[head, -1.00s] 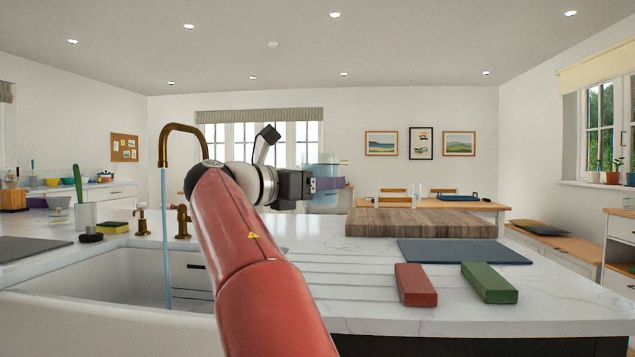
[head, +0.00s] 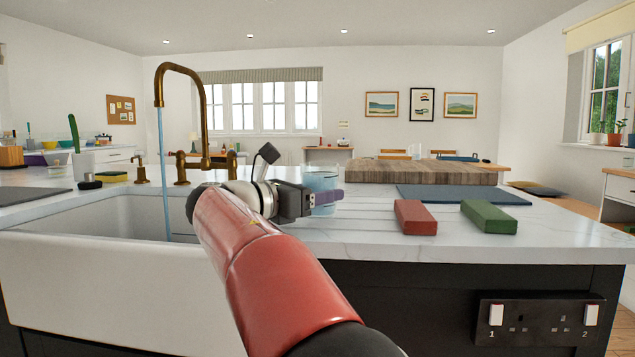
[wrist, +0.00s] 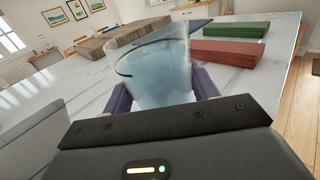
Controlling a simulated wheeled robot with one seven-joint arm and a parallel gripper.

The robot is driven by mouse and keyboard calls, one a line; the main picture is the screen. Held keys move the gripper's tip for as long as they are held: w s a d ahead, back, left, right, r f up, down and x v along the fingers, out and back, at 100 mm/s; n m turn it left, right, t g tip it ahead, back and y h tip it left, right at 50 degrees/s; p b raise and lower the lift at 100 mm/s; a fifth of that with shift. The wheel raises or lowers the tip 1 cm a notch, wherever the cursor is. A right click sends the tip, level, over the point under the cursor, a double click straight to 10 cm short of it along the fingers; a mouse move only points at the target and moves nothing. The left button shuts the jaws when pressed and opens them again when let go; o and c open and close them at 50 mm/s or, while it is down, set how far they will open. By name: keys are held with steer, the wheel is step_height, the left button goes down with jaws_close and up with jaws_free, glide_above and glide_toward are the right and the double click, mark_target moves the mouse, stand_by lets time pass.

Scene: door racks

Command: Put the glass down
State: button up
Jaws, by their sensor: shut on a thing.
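The glass (head: 321,181) is clear, with bluish contents, and stands roughly upright between the purple fingers of my gripper (head: 325,197). In the wrist view the glass (wrist: 155,68) fills the space between the two fingers, and my gripper (wrist: 165,92) is shut on it. The glass is over the grooved part of the white marble counter (head: 350,240), right of the sink. I cannot tell whether its base touches the counter; the gripper hides its lower part in the wrist view.
A red block (head: 415,217) and a green block (head: 489,216) lie to the right. A blue-grey mat (head: 462,195) and a wooden board (head: 430,172) are behind them. The sink (head: 120,215), with a running brass tap (head: 205,110), is on the left. Grooved counter near the glass is clear.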

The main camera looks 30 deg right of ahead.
steer(key=shift+f, duration=0.45)
steer(key=shift+f, duration=0.1)
steer(key=o, duration=1.1)
steer(key=shift+f, duration=0.1)
steer(key=shift+r, duration=0.2)
steer(key=a, duration=0.4)
steer(key=s+a, duration=0.1)
steer(key=a, duration=0.2)
steer(key=s+a, duration=0.1)
steer(key=a, duration=0.3)
steer(key=shift+s+a+p, duration=0.15)
steer(key=shift+a+p, duration=0.2)
steer(key=shift+p, duration=0.05)
